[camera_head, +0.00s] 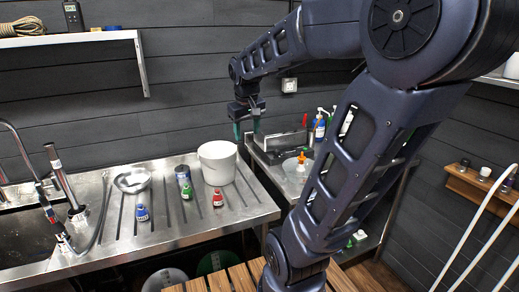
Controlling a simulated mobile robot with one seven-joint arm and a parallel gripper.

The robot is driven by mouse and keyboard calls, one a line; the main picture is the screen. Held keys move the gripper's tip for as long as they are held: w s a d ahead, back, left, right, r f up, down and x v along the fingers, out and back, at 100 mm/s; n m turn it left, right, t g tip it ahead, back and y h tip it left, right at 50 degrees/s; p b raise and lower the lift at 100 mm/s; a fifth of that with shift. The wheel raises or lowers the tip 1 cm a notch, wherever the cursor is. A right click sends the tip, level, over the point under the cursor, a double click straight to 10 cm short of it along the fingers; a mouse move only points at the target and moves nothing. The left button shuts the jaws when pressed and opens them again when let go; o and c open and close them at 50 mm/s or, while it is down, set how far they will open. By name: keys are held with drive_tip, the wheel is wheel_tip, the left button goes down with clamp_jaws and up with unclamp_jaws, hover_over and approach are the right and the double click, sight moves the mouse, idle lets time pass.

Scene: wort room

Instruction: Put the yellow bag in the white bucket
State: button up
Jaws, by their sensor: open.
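The white bucket (218,166) stands upright on the steel draining counter, near its right end. Its inside is mostly hidden from this angle. My gripper (247,135) points down with its two green fingers apart, and nothing shows between them. In the picture it is just above and right of the bucket's rim, near the gap between the two counters. I cannot make out a yellow bag anywhere in this view; the bucket's wall and my arm hide parts of the scene.
The sink tap (22,150) is at far left. The right counter (262,157) holds several bottles, partly behind my arm.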

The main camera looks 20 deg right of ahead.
drive_tip(key=s+f+m+t, duration=0.2)
drive_tip(key=s, duration=0.8)
drive_tip(key=shift+s+y, duration=0.25)
drive_tip(key=shift+y, duration=0.15)
